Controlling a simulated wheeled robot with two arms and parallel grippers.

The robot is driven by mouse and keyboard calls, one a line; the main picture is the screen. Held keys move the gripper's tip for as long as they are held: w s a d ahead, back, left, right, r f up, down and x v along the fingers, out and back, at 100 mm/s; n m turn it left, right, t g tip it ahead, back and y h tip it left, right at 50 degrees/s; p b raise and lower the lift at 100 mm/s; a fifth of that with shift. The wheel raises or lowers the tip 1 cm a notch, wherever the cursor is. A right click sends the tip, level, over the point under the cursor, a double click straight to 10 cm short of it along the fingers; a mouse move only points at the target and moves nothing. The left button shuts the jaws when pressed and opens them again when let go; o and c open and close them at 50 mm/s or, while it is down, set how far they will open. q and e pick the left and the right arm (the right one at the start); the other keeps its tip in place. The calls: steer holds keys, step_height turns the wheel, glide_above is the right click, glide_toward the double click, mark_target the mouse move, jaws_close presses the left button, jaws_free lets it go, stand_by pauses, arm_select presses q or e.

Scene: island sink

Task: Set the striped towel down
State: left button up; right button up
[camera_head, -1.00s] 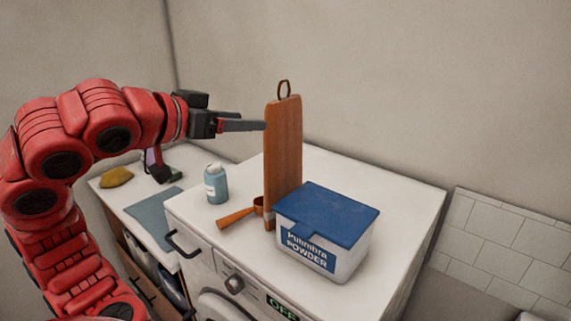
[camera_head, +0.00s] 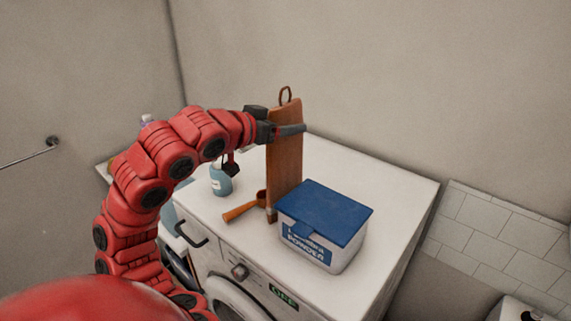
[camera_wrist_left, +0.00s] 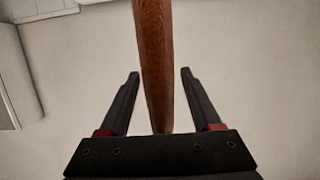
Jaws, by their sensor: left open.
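No striped towel shows in either view now. My left gripper (camera_head: 290,130) is at the upper part of an upright wooden board (camera_head: 287,165) with a loop at its top. In the left wrist view the open fingers (camera_wrist_left: 159,76) stand on either side of the board's narrow edge (camera_wrist_left: 156,50), with visible gaps on both sides. The board stands on the white washing machine (camera_head: 385,210). My right gripper is not in view.
A white powder box (camera_head: 325,250) with a blue lid stands in front of the board. An orange-brown scoop (camera_head: 240,210) and a blue bottle (camera_head: 221,182) are to the left. The machine's right side is clear. A wall rises behind.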

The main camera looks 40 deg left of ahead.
arm_select(q)
jaws_close()
stand_by(0.3)
stand_by(1.1)
